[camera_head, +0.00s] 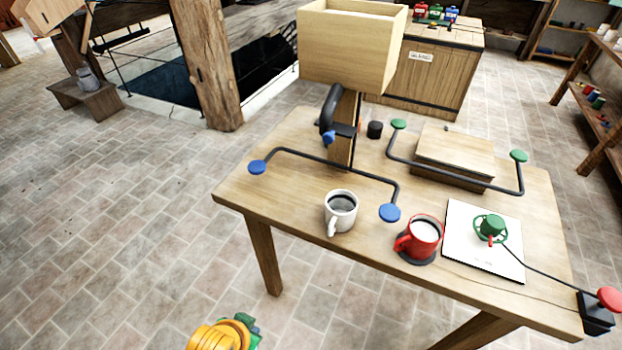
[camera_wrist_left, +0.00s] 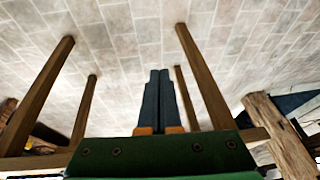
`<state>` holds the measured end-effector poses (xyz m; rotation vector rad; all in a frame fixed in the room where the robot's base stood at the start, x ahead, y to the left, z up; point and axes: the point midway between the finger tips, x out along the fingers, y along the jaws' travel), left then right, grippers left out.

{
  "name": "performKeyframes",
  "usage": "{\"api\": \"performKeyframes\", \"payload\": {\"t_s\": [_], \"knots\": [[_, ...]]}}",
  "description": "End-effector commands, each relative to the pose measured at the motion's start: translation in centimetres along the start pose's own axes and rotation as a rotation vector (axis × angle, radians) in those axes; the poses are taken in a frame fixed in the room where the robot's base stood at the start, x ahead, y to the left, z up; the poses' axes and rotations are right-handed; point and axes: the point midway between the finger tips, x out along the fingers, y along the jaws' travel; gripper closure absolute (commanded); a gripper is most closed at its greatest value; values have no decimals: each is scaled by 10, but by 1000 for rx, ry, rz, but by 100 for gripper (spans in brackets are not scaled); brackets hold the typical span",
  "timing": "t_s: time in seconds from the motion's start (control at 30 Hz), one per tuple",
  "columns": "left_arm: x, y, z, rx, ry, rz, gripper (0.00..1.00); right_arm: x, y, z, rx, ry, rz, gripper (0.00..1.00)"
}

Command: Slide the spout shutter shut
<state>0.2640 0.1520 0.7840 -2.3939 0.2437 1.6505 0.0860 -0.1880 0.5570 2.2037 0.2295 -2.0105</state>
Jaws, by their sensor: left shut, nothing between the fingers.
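A wooden hopper box (camera_head: 350,48) stands on a post on the table. A dark curved spout (camera_head: 330,106) hangs at its left side, with a small blue piece (camera_head: 328,137) at its lower end. I cannot tell which part is the shutter or how far it is closed. My left gripper (camera_wrist_left: 160,75) is shut and empty in the left wrist view, its dark fingers together, pointing towards the floor among wooden legs. In the head view only its yellow and green body shows at the bottom edge, well below and apart from the spout. My right gripper is not in view.
On the table (camera_head: 285,185) are a white mug (camera_head: 340,212), a red mug (camera_head: 422,238), a bent black rod with blue ends (camera_head: 325,162), another with green ends, a wooden box (camera_head: 455,158) and a white board (camera_head: 470,260). Open floor lies left of the table.

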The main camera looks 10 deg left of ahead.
Motion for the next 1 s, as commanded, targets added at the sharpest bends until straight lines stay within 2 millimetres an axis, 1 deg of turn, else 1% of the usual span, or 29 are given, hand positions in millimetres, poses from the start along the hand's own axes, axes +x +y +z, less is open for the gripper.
{"api": "performKeyframes", "payload": {"t_s": [0.03,0.07,0.1,0.13,0.17,0.2,0.27,0.3,0.4,0.5,0.6,0.9,1.0], "knots": [[-27,-1,-39,80,101,-28,100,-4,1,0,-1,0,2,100],[-40,0,-63,145,168,-54,100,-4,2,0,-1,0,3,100],[-56,3,-95,242,259,-97,100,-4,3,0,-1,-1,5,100],[-68,6,-119,320,331,-136,100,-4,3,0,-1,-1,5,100],[-80,10,-142,399,403,-180,100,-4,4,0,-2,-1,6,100],[-96,16,-171,507,494,-245,100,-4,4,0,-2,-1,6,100],[-121,27,-209,663,622,-351,100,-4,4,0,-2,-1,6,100],[-138,35,-230,761,698,-426,100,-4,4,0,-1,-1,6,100],[-175,56,-266,966,848,-602,100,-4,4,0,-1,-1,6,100],[-200,71,-284,1098,939,-730,100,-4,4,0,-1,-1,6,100],[-210,79,-290,1155,978,-789,100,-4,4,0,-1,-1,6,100],[-211,80,-291,1161,981,-794,100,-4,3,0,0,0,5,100],[-209,80,-298,1161,979,-795,100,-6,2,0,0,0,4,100]]}}
